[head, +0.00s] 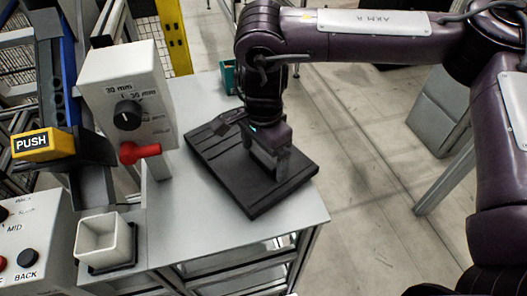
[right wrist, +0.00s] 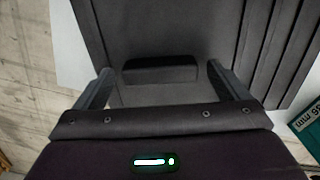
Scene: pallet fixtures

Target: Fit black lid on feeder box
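A large flat black panel with grooves, which looks like the black lid (head: 222,160), lies on the grey table. In the right wrist view the panel (right wrist: 205,25) fills the upper part, with a short dark raised bar (right wrist: 160,70) on it. My right gripper (head: 270,166) points down at the panel's right part. In the right wrist view its two fingers (right wrist: 160,72) are apart on either side of the bar, with a gap on each side. I cannot tell whether the fingertips touch the panel. No box is clearly the feeder box. My left gripper is out of view.
A white open-topped box (head: 104,238) stands at the table's front left. The table's front right is bare.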

